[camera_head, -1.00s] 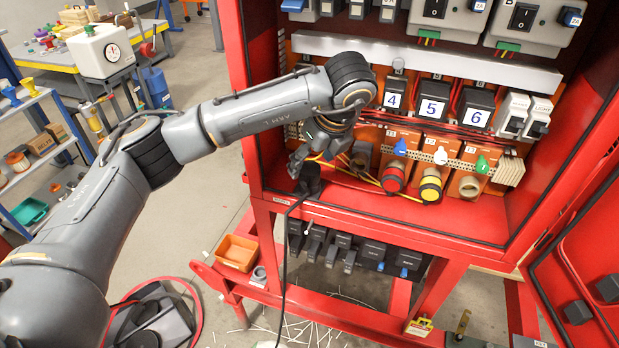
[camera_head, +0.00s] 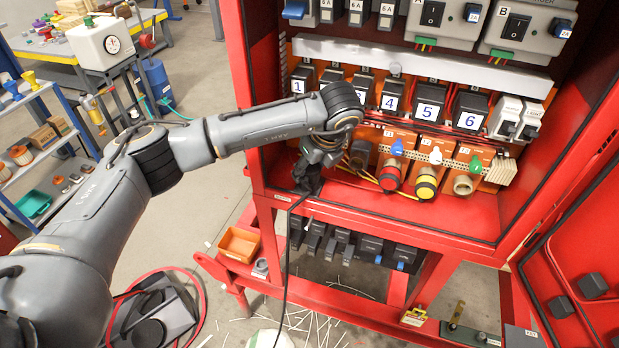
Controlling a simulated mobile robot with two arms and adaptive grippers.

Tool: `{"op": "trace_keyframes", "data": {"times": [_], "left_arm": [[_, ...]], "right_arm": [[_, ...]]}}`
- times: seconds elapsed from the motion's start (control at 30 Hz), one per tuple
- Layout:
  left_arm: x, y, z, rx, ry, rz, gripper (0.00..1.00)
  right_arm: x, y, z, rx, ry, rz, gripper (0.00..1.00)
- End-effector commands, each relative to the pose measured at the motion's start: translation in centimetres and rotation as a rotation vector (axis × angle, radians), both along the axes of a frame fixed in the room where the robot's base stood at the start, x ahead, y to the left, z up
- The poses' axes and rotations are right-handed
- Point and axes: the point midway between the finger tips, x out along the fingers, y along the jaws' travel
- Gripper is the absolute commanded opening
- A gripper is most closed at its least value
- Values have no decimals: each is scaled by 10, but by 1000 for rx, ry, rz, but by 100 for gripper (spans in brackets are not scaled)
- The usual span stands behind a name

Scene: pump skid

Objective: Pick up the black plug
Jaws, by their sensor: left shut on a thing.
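The black plug (camera_head: 308,181) is a dark block with a black cable (camera_head: 286,262) that hangs down past the front edge of the red cabinet. My left gripper (camera_head: 311,168) is shut on the plug from above, at the lower left of the cabinet opening. My gripper and wrist hide part of the plug, and I cannot tell whether it touches the cabinet floor. My right gripper is not in view.
A row of numbered black modules (camera_head: 428,102) is above. The red cabinet floor (camera_head: 420,207) is clear in front. An orange bin (camera_head: 239,244) sits below left.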

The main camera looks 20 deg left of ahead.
Motion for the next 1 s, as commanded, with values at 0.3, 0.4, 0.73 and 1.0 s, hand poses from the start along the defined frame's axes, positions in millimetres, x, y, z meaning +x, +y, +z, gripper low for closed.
{"op": "trace_keyframes", "data": {"times": [0.3, 0.4, 0.73, 1.0], "left_arm": [[0, 0, 0, 1, 2, 0, 6], [0, 0, 3, 1, 0, 0, 6], [-11, -6, 41, -1, -5, -5, 6], [-60, -23, 96, 5, -9, -6, 6]], "right_arm": [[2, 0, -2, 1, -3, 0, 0], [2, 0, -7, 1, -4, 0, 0], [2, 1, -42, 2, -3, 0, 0], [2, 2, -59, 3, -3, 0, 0]]}}
